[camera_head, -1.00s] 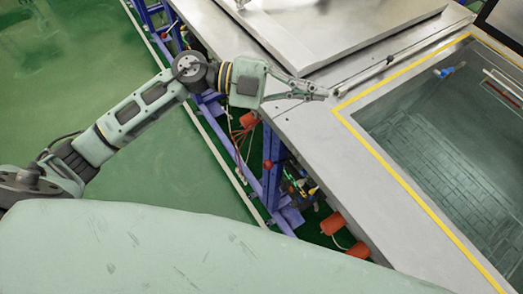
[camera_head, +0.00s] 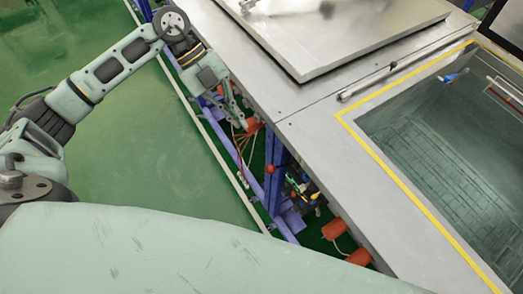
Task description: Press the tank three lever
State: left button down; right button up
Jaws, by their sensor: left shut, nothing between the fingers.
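My left gripper (camera_head: 239,116) is shut and empty, pointing down beside the front side of the tank bench, near an orange-red cylinder (camera_head: 252,127) and thin hoses. Small coloured valve parts (camera_head: 302,190), green, yellow and dark, sit on the blue frame under the bench, right of and below my gripper. A small red knob (camera_head: 270,169) is on the frame beside them. I cannot tell which of these is the tank three lever. An open tank (camera_head: 440,150) is at the right, with its inner wall and floor showing. My right gripper is not in view.
A closed metal lid (camera_head: 330,30) covers the tank at the top. Two more orange-red cylinders (camera_head: 334,228) hang by the bench's lower side. The blue frame (camera_head: 232,152) runs along the bench. Green floor at the left is clear. My pale body fills the bottom.

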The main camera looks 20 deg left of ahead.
aim_at(269, 165)
pick_arm(q)
jog(key=p+x, duration=0.4)
jog(key=x, duration=0.8)
jog(key=shift+d+f, duration=0.15)
jog(key=shift+d, duration=0.1)
jog(key=shift+p+x, duration=0.35)
jog(key=shift+x, duration=0.4)
jog(key=shift+a, duration=0.1)
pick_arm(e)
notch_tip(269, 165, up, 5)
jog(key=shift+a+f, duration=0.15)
pick_arm(q)
jog(key=shift+f, duration=0.15)
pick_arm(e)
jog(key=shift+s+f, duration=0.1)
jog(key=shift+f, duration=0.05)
pick_arm(q)
jog(key=shift+s+a+f+t+b, duration=0.25)
jog(key=shift+s+f+t+b, duration=0.1)
jog(key=shift+b, duration=0.25)
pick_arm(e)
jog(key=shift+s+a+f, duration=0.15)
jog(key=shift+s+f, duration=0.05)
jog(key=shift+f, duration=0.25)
pick_arm(q)
jog(key=shift+f+h, duration=0.1)
jog(key=shift+h, duration=0.2)
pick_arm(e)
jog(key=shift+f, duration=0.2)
